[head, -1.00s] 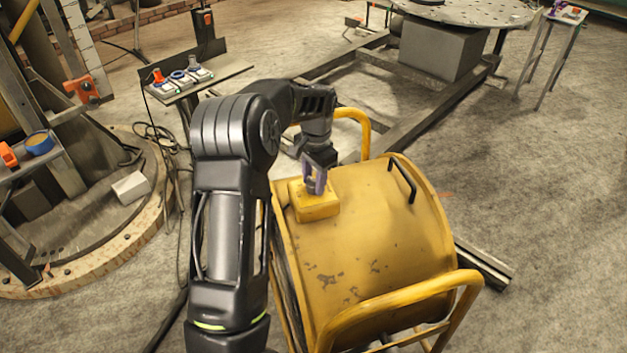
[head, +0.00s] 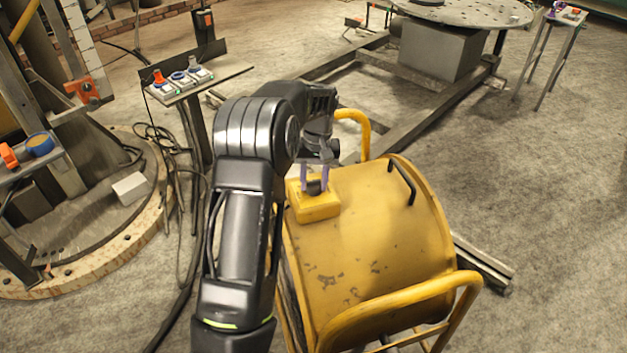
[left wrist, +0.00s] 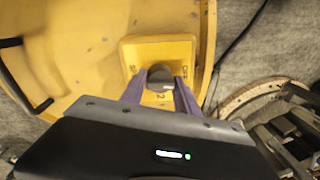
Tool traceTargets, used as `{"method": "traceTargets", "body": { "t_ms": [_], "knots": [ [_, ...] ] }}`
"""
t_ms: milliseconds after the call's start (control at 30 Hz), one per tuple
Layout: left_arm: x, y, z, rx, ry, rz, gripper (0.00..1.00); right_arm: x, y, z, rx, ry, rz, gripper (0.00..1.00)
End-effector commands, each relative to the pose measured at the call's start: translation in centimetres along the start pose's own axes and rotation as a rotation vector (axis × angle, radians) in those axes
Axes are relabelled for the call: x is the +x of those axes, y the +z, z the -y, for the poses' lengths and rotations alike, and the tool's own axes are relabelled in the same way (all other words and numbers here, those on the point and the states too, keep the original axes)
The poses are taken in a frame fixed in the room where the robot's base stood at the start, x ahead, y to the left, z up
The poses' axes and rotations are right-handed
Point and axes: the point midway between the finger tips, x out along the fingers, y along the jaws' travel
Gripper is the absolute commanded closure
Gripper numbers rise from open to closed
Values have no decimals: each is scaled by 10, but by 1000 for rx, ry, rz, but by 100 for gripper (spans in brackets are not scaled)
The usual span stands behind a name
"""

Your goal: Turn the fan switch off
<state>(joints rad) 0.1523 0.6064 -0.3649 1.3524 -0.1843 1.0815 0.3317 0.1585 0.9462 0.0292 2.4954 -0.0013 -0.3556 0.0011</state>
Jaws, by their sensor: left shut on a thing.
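The yellow drum-shaped fan (head: 375,240) stands on the floor in front of me in its tubular frame. A yellow switch box (head: 316,207) sits on top of its left side, and it also shows in the left wrist view (left wrist: 178,50). A dark rotary knob (left wrist: 159,75) stands on the box. My left gripper (head: 314,182) is over the box, with its two purple fingers on either side of the knob. It is shut on the knob, which shows between the fingertips in the left wrist view. The box's printed marks are too small to read surely. My right gripper is not in view.
A small stand (head: 215,75) with colored connectors is behind the arm at left. A round base (head: 85,265) with cables beside it lies at left. A perforated round table (head: 465,10) and floor rails are at the back. The floor at right is clear.

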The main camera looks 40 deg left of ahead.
Motion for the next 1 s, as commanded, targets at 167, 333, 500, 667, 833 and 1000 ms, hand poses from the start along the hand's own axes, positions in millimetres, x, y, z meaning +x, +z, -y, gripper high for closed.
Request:
{"method": "traceTargets", "body": {
  "t_ms": [167, 333, 500, 667, 833, 1000],
  "knots": [
    [1, 1, -2, -68, 2, 8, 100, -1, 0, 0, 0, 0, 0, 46],
    [1, 1, -2, -99, 3, 9, 100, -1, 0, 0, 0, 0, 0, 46],
    [1, 1, -2, -104, 3, 9, 100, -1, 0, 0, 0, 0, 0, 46],
    [1, 1, -2, -103, 3, 8, 100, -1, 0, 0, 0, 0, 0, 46],
    [1, 1, -2, -103, 2, 7, 53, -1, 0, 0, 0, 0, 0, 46],
    [0, 0, -1, -103, 2, 6, 43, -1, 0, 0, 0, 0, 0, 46]
  ]
}}
